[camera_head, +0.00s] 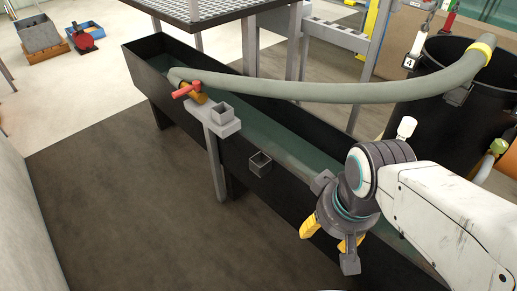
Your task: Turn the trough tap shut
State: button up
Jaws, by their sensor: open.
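The trough tap has a red handle (186,90) on a brass-coloured body (196,97). It sits at the near rim of the long black trough (165,90), just below the end of a thick grey-green hose (330,92). My gripper (328,240) has yellow fingertips and is open and empty. It is over the near side of the trough at the lower right, well apart from the tap. Part of the trough behind my arm is hidden.
A grey bracket with a square socket (222,115) stands right beside the tap, on a post. A small square cup (260,163) is fixed on the trough's side. A black barrel (440,95) stands at the right. The floor (110,185) left of the trough is clear.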

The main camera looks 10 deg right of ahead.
aim_at(499, 146)
jog(key=z, duration=1.85)
